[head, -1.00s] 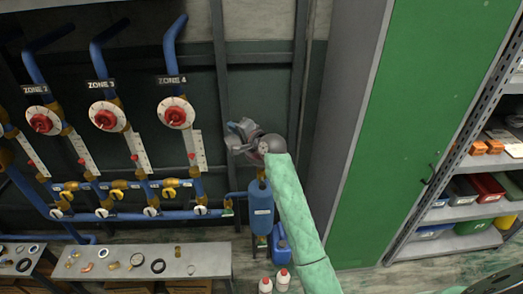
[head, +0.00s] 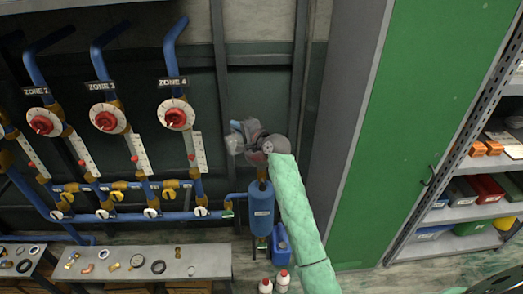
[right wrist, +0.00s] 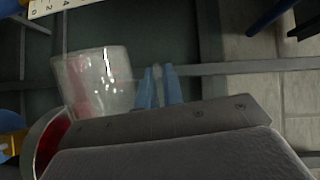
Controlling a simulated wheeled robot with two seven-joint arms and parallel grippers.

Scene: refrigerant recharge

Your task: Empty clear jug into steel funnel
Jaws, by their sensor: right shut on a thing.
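My right gripper (head: 250,133) is shut on the clear jug (head: 235,146), high in front of the dark wall and above the blue tank (head: 261,210). In the right wrist view the clear jug (right wrist: 97,82) is tilted beside the blue fingertips (right wrist: 160,88), with a pinkish patch showing in or through its wall. The steel funnel (right wrist: 33,150) shows at the lower left of that view as a round metal rim with red inside, partly hidden by my gripper's body. In the head view my gripper and arm largely hide the funnel. My left gripper is out of view.
Zone pipes with red-knobbed dials (head: 175,115) and yellow-handled valves stand left of the tank. A bench (head: 205,262) with small parts is at the lower left. A blue canister (head: 281,240) and two white bottles (head: 282,279) stand below. A green cabinet (head: 400,130) is at right.

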